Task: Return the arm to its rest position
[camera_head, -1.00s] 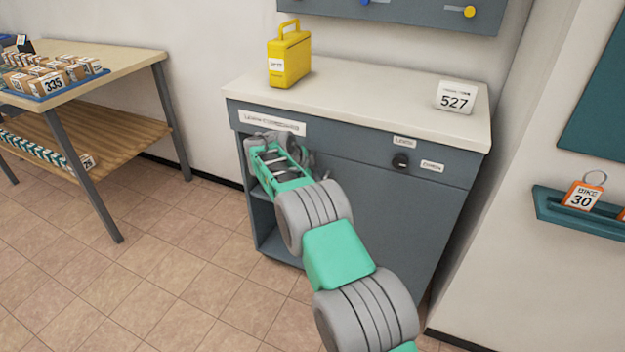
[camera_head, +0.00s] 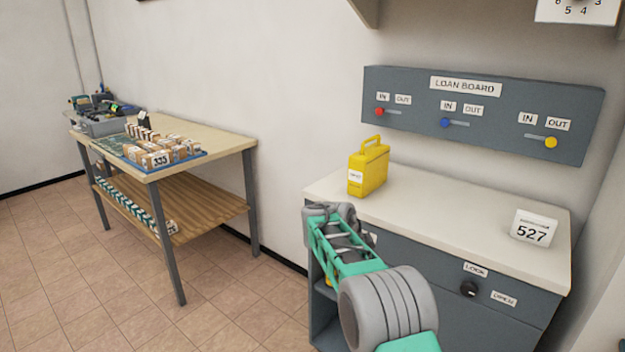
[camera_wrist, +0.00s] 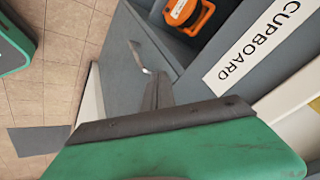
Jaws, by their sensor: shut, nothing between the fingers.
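My arm reaches from the bottom of the head view towards the left front corner of the grey cabinet (camera_head: 415,290). Its wrist overlaps that corner and most of the cupboard label in the picture. My gripper (camera_wrist: 158,88) shows in the wrist view as dark fingers close together, with nothing between them. The fingers point towards the cabinet's open left compartment. The fingertips are hidden behind the wrist in the head view. In the wrist view the cupboard label (camera_wrist: 250,45) is close on the right, and an orange object (camera_wrist: 188,14) sits inside the compartment.
A yellow case (camera_head: 368,172) and a 527 sign (camera_head: 533,228) stand on the white countertop (camera_head: 440,210). The loan board (camera_head: 480,115) hangs above. A wooden table (camera_head: 215,143) with parcels stands left. Tiled floor lies open between table and cabinet.

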